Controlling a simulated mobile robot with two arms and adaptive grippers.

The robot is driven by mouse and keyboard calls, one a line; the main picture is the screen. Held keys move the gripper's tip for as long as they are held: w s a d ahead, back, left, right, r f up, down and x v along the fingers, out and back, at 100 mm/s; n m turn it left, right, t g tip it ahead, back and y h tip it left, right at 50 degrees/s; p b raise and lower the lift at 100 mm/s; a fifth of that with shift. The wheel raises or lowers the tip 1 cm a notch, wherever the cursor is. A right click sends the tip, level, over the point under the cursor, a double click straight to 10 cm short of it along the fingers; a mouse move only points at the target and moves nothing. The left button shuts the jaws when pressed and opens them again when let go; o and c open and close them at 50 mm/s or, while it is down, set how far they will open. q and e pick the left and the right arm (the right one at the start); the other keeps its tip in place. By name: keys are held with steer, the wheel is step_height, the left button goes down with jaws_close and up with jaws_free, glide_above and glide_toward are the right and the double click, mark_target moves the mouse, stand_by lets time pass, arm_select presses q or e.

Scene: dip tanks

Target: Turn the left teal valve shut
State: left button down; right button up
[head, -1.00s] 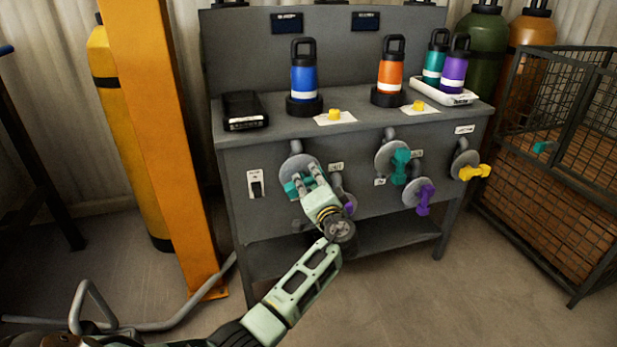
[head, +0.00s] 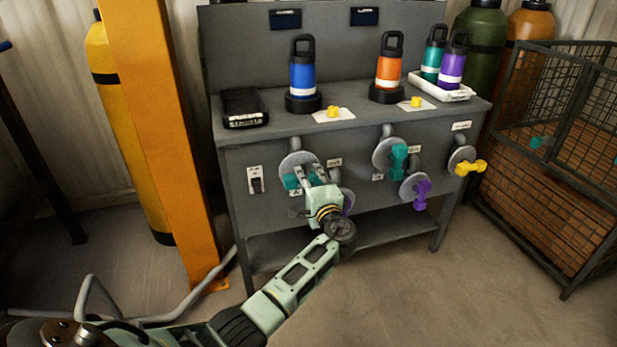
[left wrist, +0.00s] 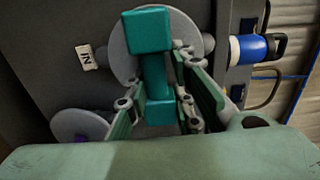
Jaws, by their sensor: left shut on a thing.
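The left teal valve (head: 291,182) sits on a round grey plate (head: 298,160) at the left of the grey bench's front. My left gripper (head: 310,178) is shut on its handle and hides part of it in the head view. In the left wrist view the teal handle (left wrist: 149,32) stands in front of the round plate, and its near part lies between the fingers of my left gripper (left wrist: 158,95). My right gripper is in no view.
A second teal valve (head: 398,160), a purple valve (head: 421,194) and a yellow valve (head: 469,167) are to the right. Another purple valve (head: 348,201) is partly behind my gripper. A switch (head: 256,182) is to the left. An orange post (head: 165,130) stands left of the bench.

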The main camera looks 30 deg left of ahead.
arm_select(q)
steer(key=shift+d+f, duration=0.2)
steer(key=shift+f, duration=0.25)
steer(key=c, duration=1.7)
jaws_free()
steer(key=shift+o, duration=0.3)
steer(key=shift+r, duration=0.2)
steer(key=v, duration=1.2)
